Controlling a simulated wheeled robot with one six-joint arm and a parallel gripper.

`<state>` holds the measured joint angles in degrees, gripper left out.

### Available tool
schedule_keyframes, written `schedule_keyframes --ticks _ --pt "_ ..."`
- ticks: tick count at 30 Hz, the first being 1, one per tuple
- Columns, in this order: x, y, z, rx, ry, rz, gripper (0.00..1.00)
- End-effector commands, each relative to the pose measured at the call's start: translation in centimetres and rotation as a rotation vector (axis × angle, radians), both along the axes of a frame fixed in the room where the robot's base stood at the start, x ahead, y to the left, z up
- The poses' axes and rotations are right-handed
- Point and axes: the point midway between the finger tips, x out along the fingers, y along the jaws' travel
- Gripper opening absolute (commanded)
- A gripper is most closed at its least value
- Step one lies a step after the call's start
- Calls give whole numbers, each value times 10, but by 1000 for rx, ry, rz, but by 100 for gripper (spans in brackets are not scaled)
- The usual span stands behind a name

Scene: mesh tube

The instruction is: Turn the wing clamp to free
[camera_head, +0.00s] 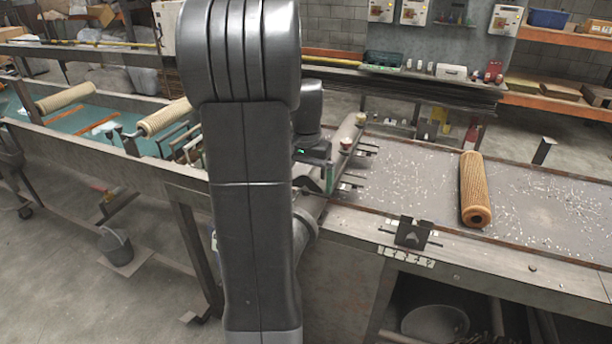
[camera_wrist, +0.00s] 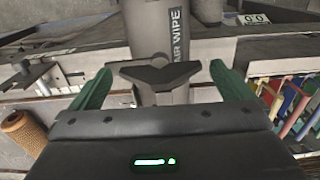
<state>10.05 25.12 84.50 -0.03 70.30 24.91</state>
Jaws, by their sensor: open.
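The wing clamp (camera_wrist: 160,76) is a dark two-winged knob in the middle of the wrist view, its wings spread roughly left to right. It sits in front of a grey cylinder marked "AIR WIPE" (camera_wrist: 160,28). My gripper (camera_wrist: 161,68) is open, with one green finger beyond each wing end and a gap on both sides. In the head view my gripper (camera_head: 329,172) is at the grey cylinder (camera_head: 346,138), partly behind my arm. The wing clamp cannot be made out there.
A tan mesh tube (camera_head: 474,188) lies on the grey bench (camera_head: 385,185) to the right. A dark bracket (camera_head: 413,234) stands on the bench's front edge. A teal trough (camera_head: 80,125) with more tubes is on the left. Coloured strips (camera_wrist: 297,105) show at right in the wrist view.

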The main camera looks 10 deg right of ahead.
Motion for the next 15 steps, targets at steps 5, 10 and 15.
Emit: schedule_keyframes --ticks 5,10,15 --pt "1 0 11 -1 -3 0 100" --pt "1 0 44 -1 -5 0 100" --pt "1 0 84 0 -6 0 100"
